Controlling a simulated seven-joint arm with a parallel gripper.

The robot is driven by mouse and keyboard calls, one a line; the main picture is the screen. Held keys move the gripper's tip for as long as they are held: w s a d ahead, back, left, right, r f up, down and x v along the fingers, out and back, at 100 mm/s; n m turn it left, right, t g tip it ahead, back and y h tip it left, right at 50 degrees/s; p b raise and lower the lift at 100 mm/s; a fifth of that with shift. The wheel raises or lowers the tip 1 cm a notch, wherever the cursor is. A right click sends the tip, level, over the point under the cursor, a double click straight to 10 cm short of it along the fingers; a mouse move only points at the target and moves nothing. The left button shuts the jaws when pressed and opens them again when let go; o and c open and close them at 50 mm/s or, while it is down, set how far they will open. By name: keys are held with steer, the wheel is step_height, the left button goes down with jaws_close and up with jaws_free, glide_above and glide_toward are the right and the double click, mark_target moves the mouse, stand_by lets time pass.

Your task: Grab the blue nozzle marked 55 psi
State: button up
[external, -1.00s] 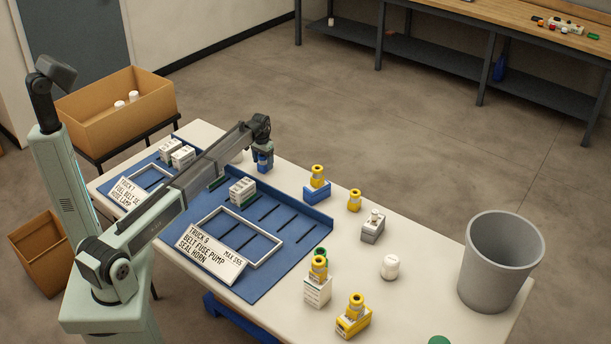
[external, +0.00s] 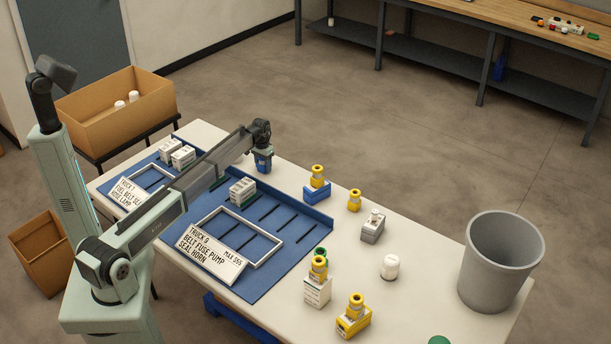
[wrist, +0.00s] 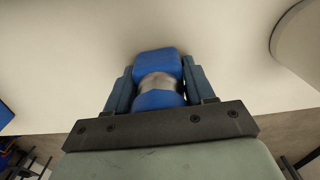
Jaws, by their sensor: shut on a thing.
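My gripper (external: 263,160) is over the far edge of the white table, beyond the blue tray. In the wrist view, my gripper (wrist: 157,85) is shut on a blue part (wrist: 156,64) with a grey metallic band around its middle. One finger presses on each side of it. Blue also shows between the fingers in the external view. No marking can be read on this part, so I cannot tell if it reads 55 psi.
A blue tray (external: 294,258) has a sign (external: 213,254) reading Truck 9, Max 055. Several yellow-topped parts, including one on a blue base (external: 317,191), stand to the right. A grey bin (external: 500,262) is at the right end. A cardboard box (external: 118,118) is behind left.

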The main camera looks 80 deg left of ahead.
steer(key=shift+c, duration=0.8)
steer(key=shift+r, duration=0.1)
